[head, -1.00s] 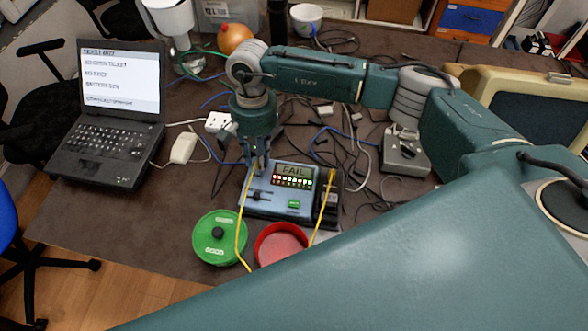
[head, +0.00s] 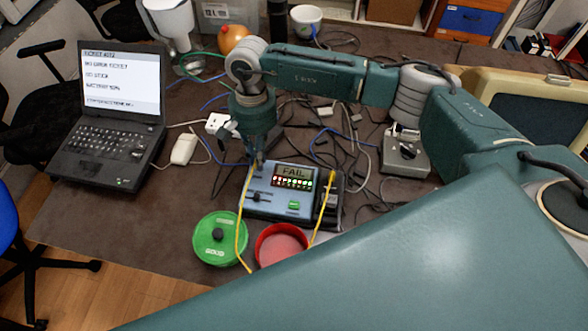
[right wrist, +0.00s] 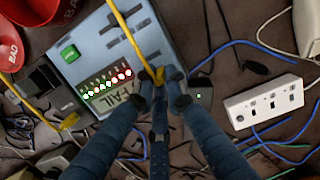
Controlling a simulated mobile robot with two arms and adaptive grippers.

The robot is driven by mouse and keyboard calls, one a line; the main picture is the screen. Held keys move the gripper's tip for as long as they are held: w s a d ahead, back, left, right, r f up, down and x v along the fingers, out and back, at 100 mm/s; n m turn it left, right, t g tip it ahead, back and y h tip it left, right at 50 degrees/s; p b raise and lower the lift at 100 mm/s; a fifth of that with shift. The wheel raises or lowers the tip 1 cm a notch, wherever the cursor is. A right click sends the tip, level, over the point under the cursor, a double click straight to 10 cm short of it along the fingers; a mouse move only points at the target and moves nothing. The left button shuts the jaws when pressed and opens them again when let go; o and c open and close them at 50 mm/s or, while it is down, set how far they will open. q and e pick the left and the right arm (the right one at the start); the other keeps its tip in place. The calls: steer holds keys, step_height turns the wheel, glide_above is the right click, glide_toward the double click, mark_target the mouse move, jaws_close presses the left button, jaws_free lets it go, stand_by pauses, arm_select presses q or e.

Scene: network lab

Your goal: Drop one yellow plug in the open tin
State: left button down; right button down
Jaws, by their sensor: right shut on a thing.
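My right gripper (head: 258,160) is at the left end of the tester (head: 264,208), whose screen reads FAIL. It is shut on a yellow plug (right wrist: 160,75) with a yellow cable; whether the plug is in a socket is hard to tell. The other yellow plug (head: 331,178) is at the tester's right side. The open tin (head: 262,256) is red and stands in front of the tester. My left gripper is not in view.
A green lidded tin (head: 208,250) stands left of the red one. A laptop (head: 108,140) is at the left. A white power strip (right wrist: 265,103) and many loose cables lie around the tester. A grey box (head: 404,158) stands at the right. The front left table is bare.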

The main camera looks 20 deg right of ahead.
steer(key=shift+r+p, duration=0.45)
steer(key=shift+r, duration=1.2)
